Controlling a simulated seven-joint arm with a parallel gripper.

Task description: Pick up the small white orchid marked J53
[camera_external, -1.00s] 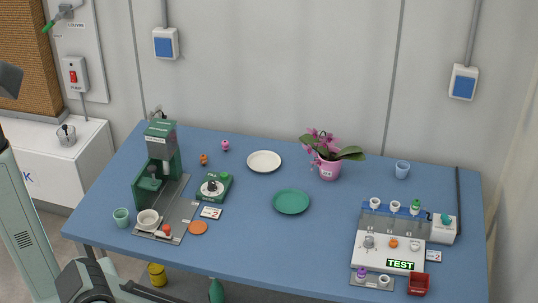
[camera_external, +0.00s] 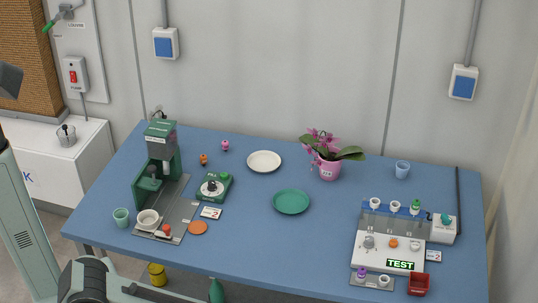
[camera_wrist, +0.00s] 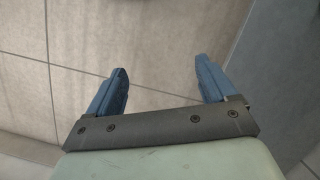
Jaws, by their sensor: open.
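I cannot make out a mark J53 on anything. Small white items stand at the right of the blue table in the external view: two in the back row of a rack, one at the back left (camera_external: 375,203) and one beside it (camera_external: 395,206), one on the pale panel (camera_external: 415,245), and one at the front edge (camera_external: 384,281). They are too small to tell whether any is an orchid. My gripper (camera_wrist: 162,78) is open and empty in the wrist view, with floor tiles beneath it. It is outside the external view.
A large magenta orchid in a pink pot (camera_external: 326,166) stands at the back of the table (camera_external: 270,240). A green machine (camera_external: 160,170) stands at the left, a red bin (camera_external: 419,283) at the right front. A green plate (camera_external: 291,201) and white plate (camera_external: 264,161) lie mid-table.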

